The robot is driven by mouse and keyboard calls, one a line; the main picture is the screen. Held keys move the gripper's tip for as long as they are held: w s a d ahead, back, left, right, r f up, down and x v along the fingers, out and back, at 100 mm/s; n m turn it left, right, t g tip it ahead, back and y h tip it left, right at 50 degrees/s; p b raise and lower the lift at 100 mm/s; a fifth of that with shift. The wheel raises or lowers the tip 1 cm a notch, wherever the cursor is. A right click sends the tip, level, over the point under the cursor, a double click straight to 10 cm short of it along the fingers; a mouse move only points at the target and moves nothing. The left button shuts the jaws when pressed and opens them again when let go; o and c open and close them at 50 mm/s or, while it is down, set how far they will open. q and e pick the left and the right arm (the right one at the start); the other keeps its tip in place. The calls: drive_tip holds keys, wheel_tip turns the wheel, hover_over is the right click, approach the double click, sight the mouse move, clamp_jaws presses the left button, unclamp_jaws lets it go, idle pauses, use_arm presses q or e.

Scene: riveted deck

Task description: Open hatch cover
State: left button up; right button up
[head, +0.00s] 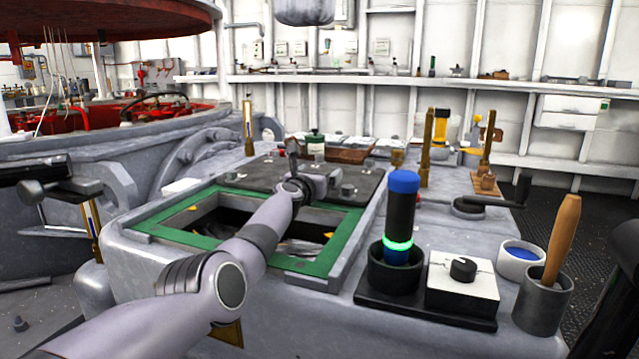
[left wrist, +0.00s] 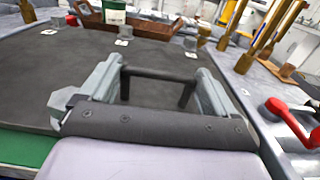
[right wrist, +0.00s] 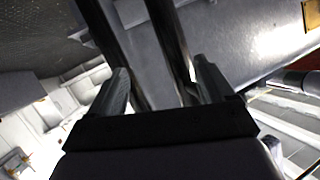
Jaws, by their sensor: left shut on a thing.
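The dark flat hatch cover (head: 245,174) lies over the far part of the green-rimmed hatch frame (head: 333,252). The near part of the opening (head: 215,214) is uncovered, with dark space and pale shapes inside. My left arm reaches across the opening, and my left gripper (head: 292,158) is at the cover. In the left wrist view, its fingers (left wrist: 160,68) are shut on the cover's black bar handle (left wrist: 158,74). The cover (left wrist: 45,70) also shows there. In the right wrist view, my right gripper (right wrist: 162,72) is open, with dark bars beyond its fingers.
Right of the hatch stand a black cylinder with a blue top (head: 402,205), a white knob box (head: 462,285) and a wooden-handled tool in a cup (head: 562,240). A brown tray (head: 335,155) and a green-topped jar (head: 315,145) stand behind the cover.

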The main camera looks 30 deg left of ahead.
use_arm(q)
drive_tip(key=shift+w+d+r, duration=0.3)
drive_tip(key=shift+d+r, duration=0.05)
drive_tip(key=shift+r, duration=0.3)
drive_tip(key=shift+w+a+f, duration=0.15)
drive_tip(key=shift+a, duration=0.05)
drive_tip(key=o, duration=1.2)
drive_tip(key=shift+w+f, duration=0.1)
drive_tip(key=shift+a, duration=0.1)
use_arm(e)
drive_tip(key=shift+a+f, duration=0.1)
drive_tip(key=shift+a, duration=0.2)
use_arm(q)
drive_tip(key=shift+f, duration=0.1)
drive_tip(key=shift+a, duration=0.1)
